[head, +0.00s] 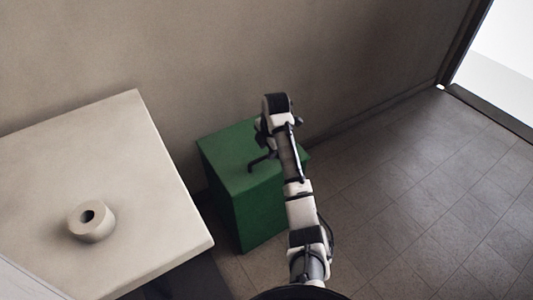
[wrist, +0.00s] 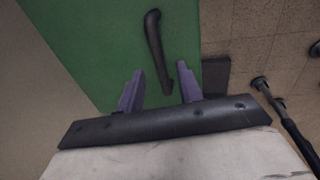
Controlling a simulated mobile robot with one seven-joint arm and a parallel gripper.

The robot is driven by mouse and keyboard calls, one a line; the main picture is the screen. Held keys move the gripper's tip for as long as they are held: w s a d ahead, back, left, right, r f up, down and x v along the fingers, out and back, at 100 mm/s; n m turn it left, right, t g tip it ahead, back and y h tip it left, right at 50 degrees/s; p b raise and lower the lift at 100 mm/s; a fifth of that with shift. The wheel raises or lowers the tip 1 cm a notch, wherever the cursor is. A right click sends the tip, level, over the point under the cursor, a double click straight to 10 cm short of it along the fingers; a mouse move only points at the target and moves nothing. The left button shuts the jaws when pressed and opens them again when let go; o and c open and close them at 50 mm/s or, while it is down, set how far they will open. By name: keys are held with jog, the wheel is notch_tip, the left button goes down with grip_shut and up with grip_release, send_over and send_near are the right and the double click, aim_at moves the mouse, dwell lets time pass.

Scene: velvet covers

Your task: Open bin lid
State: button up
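The green bin (head: 228,165) stands on the floor against the wall, and its lid looks closed. A dark bent handle (head: 262,161) shows on top of it, and the green top (wrist: 90,40) fills much of the wrist view. In that view the black handle (wrist: 154,40) runs down toward the space between my fingers. My gripper (wrist: 160,88) is open, with its two purple fingers apart and nothing held. In the head view my gripper (head: 264,138) is over the bin top, partly hidden by my arm. I cannot tell whether it touches the lid.
A pale table (head: 130,235) stands left of the bin, with a paper roll (head: 92,220) on it. Tiled floor (head: 430,190) is clear to the right, up to a bright doorway (head: 505,65). A dark block (wrist: 216,76) shows beside the green top in the wrist view.

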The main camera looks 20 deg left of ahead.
jog(key=shift+w+a+f, duration=0.1)
jog(key=shift+a+f, duration=0.05)
jog(key=shift+f, duration=0.55)
jog(key=shift+w+a+f, duration=0.1)
jog(key=shift+f, duration=0.6)
jog(key=shift+c, duration=0.5)
grip_shut()
